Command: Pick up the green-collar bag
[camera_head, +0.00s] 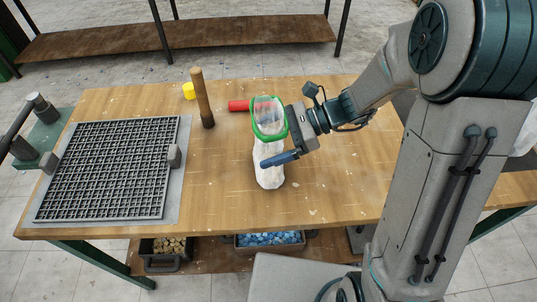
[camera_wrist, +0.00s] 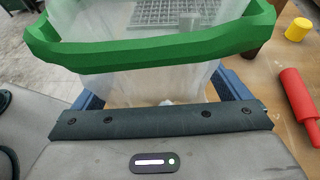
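The green-collar bag (camera_head: 268,172) stands upright on the wooden table, a whitish translucent bag with a green ring, the collar (camera_head: 256,131), around its open mouth. My gripper (camera_head: 272,150) reaches in from the right at the bag's upper body, just below the collar. One blue finger crosses the near side of the bag; the other is hidden behind it in the head view. In the wrist view the collar (camera_wrist: 150,52) spans the top, and the blue fingers (camera_wrist: 160,95) are wide apart on either side of the bag. Firm contact is not clear.
A black grid (camera_head: 108,168) on a grey sheet lies at the left. A wooden-handled tool (camera_head: 202,98) stands left of the bag. A red cylinder (camera_head: 238,105) and yellow piece (camera_head: 189,91) lie behind. Bins of blue (camera_head: 268,239) and tan pieces (camera_head: 169,245) sit below.

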